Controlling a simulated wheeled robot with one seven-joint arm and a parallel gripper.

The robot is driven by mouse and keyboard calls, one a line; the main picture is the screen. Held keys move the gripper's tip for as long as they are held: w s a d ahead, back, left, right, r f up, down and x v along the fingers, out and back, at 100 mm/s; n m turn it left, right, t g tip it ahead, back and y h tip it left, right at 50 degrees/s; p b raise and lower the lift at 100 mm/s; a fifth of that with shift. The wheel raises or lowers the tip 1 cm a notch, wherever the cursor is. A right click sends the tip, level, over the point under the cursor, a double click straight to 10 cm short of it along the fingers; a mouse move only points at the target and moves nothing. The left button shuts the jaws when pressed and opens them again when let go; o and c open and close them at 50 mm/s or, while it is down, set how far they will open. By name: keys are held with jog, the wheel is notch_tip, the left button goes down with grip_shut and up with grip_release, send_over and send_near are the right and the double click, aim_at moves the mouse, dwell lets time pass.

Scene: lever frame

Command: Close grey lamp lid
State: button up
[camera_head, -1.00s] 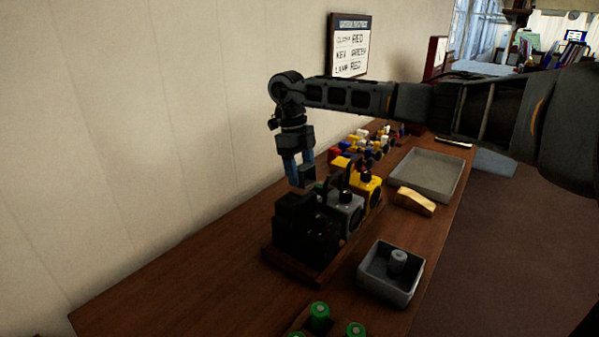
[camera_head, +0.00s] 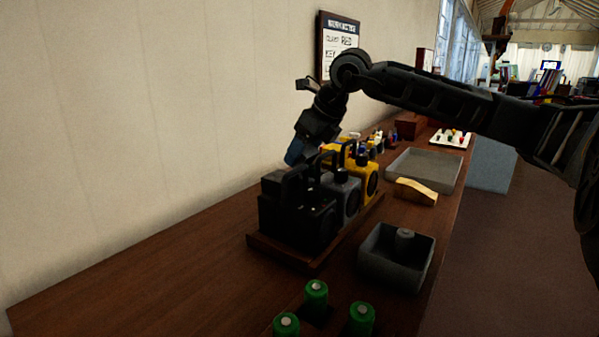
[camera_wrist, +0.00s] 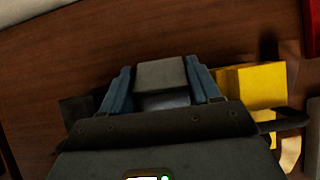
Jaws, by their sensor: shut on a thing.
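The grey lamp (camera_head: 343,196) stands upright in a row between a black lamp (camera_head: 300,215) and a yellow lamp (camera_head: 366,180). My gripper (camera_head: 294,153) is tilted behind the row, on the wall side, its blue fingers angled down and left. In the wrist view my gripper (camera_wrist: 160,85) has its two blue fingers on either side of a grey block, which looks like the grey lamp lid (camera_wrist: 160,73). The black lamp hides the lid and fingertips in the head view. The yellow lamp's part (camera_wrist: 258,85) shows right of the fingers in the wrist view.
The lamps stand on a wooden base (camera_head: 285,252). In front are a grey tray with a cylinder (camera_head: 372,272), a yellowish block (camera_head: 416,192) and a larger grey tray (camera_head: 447,187). Green cylinders (camera_head: 316,293) stand nearest. The wall is close behind; the table's left part is clear.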

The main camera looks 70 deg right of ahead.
jog(key=shift+s+a+f+t+h+b, duration=0.15)
jog(key=shift+t+b, duration=0.2)
jog(key=shift+b, duration=0.65)
jog(key=shift+s+d+f+t+h+b, duration=0.15)
jog(key=shift+t+b, duration=0.25)
jog(key=shift+b, duration=0.55)
jog(key=shift+s+a+f+t+b, duration=0.1)
jog(key=shift+s+t+b, duration=0.2)
jog(key=shift+b, duration=0.7)
jog(key=shift+r+t+b, duration=0.2)
jog(key=shift+t+b, duration=0.15)
jog(key=shift+b, duration=0.4)
jog(key=shift+r, duration=0.15)
jog(key=o, duration=1)
jog(key=shift+v, duration=3.9)
jog(key=shift+a, duration=0.15)
jog(key=shift+c, duration=0.6)
